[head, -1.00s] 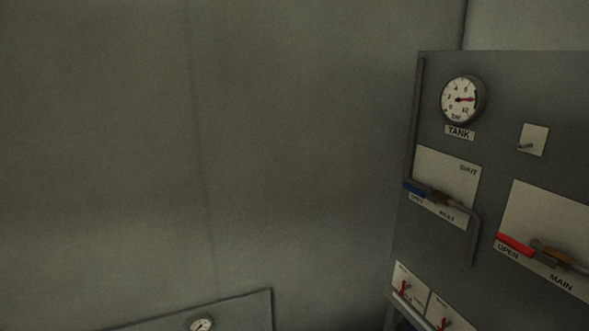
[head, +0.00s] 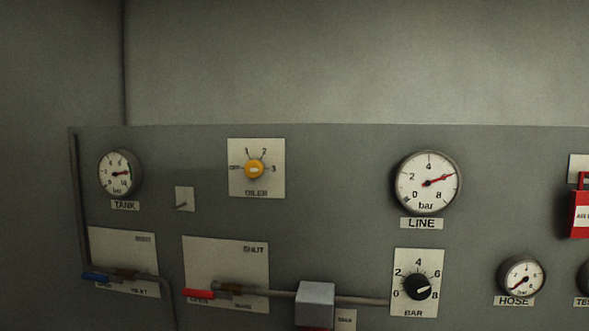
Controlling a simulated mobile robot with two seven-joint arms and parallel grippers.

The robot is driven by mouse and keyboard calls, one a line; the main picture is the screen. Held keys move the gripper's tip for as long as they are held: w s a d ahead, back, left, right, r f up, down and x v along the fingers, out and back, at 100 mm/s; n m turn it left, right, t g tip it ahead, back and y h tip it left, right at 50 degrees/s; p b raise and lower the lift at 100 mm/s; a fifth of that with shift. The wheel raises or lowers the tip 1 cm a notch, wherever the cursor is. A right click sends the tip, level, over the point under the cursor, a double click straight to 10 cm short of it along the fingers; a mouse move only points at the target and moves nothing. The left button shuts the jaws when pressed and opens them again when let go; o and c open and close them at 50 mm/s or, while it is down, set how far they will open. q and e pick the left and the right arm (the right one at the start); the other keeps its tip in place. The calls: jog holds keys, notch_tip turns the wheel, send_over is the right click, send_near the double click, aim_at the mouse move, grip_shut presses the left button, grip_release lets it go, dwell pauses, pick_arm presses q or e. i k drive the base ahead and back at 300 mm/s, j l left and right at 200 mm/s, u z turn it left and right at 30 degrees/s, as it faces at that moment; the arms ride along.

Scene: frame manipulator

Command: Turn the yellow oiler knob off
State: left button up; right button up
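The yellow oiler knob (head: 254,170) sits on a pale plate (head: 236,188) marked OILER, in the upper left part of the grey panel. The plate has the marks 1, 2 and 3 and a small label at the knob's left that I cannot read clearly. The knob's pointer direction is too small to tell. Neither of my grippers shows in the head view.
The grey panel (head: 340,160) carries a TANK gauge (head: 119,173), a LINE gauge (head: 427,181), a HOSE gauge (head: 521,277) and a black BAR knob (head: 418,287). A blue lever (head: 96,277), a red lever (head: 199,294) and pipes lie below the oiler. A red lock (head: 581,214) hangs at right.

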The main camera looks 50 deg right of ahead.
aim_at(253, 168)
jog(key=z, duration=1.25)
